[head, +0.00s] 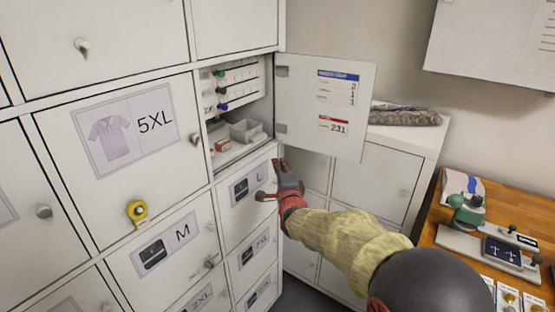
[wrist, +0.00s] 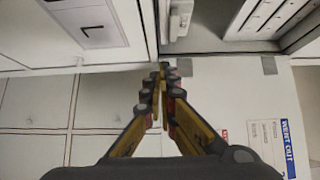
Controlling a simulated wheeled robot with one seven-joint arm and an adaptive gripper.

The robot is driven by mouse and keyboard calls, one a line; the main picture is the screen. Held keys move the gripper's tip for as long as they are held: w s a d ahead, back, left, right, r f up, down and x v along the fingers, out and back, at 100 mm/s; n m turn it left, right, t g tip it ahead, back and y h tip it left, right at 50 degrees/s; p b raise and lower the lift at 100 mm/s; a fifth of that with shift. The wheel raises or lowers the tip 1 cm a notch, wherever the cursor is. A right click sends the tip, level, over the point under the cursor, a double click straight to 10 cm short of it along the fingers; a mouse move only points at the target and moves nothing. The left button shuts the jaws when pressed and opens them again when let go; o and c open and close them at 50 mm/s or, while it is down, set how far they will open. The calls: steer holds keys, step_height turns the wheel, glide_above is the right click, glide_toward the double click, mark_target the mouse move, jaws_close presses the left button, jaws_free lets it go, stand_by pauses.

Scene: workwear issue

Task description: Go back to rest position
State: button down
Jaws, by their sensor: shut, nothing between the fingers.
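My gripper (head: 282,172) is shut and empty, in front of the locker bank just below the open compartment (head: 262,142) in the head view. In the wrist view my gripper's fingertips (wrist: 160,75) meet close to the cabinet edge. The open white door (head: 318,145), with a blue-headed notice and a red-marked label, stands to the right of the compartment and just above my gripper. Whether the fingertips touch the locker front cannot be told.
The compartment holds a grey bin (head: 246,130) and a small orange-brown box (head: 222,145). A wooden desk (head: 455,240) with a green device (head: 467,212) stands at the right. A low white cabinet (head: 375,180) stands behind my arm.

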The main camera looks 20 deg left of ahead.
steer(key=p+v, duration=0.1)
steer(key=v, duration=0.4)
steer(key=s+d+f+n+g+h, duration=0.1)
steer(key=s+f+n+g, duration=0.25)
steer(key=f, duration=0.35)
steer(key=s+f+n+g+h, duration=0.1)
steer(key=s+f+n+g, duration=0.1)
steer(key=s+f+n, duration=0.3)
steer(key=s+d+f+n+g+h, duration=0.1)
steer(key=s+d+f+n+g, duration=0.1)
steer(key=s+d+f+g, duration=0.25)
steer(key=s+d+r+n+g+h+p, duration=0.15)
steer(key=s+d+r, duration=0.25)
steer(key=s+d, duration=0.85)
steer(key=s+d+r+n+g+h, duration=0.25)
steer(key=s+d+r, duration=0.25)
steer(key=s+d, duration=0.75)
steer(key=s+d+r+m+t, duration=0.1)
steer(key=s+d+r+t, duration=0.2)
steer(key=d+r, duration=0.4)
steer(key=shift+s+d+h+p, duration=0.3)
steer(key=shift+s+d, duration=0.15)
steer(key=shift+s, duration=0.1)
steer(key=shift+m, duration=0.25)
